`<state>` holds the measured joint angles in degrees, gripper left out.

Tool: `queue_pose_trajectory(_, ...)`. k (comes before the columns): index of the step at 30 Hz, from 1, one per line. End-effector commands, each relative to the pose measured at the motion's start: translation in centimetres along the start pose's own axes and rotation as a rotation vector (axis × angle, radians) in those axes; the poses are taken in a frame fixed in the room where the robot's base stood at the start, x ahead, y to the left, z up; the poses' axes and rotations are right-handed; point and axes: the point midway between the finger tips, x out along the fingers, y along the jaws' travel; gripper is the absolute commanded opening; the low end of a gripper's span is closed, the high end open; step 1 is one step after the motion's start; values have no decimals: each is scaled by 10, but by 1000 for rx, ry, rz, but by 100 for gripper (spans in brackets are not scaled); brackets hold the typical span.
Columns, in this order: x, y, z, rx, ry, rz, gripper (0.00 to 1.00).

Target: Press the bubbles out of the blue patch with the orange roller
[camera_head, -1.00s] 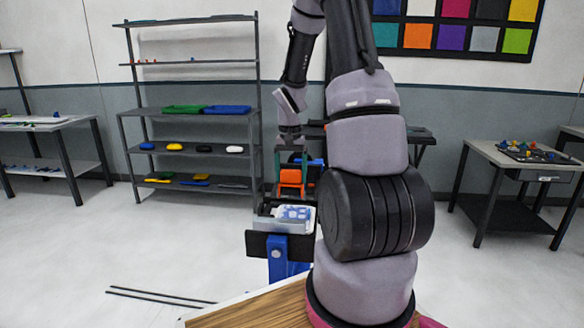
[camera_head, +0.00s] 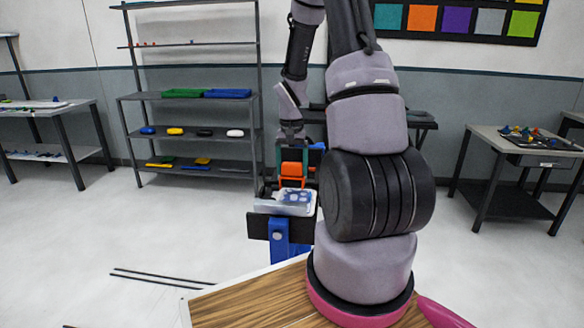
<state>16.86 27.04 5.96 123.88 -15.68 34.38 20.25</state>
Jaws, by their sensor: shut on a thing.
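The blue patch (camera_head: 298,196) lies on a pale panel (camera_head: 270,208) on a dark stand with a blue post. Lighter spots show on it, too small to tell apart as bubbles. The orange roller (camera_head: 292,170) is just above the patch's far edge in the picture; I cannot tell whether it touches. My gripper (camera_head: 291,146) is shut on the roller from above and points down. The roller's grip point is small and partly hidden, and my own arm hides the area to the right of the panel.
A shelf rack (camera_head: 190,98) with coloured trays and rolls stands behind at left. A side table (camera_head: 510,150) stands at right. Two dark rods (camera_head: 160,280) lie on the floor at left. A wooden surface (camera_head: 250,305) is in front. Open floor lies left of the stand.

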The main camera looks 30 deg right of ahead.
Motion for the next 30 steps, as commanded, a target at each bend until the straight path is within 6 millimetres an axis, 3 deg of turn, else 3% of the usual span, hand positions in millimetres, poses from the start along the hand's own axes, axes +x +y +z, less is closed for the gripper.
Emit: queue_pose_trajectory(30,15,0,3,-1,0,0,43)
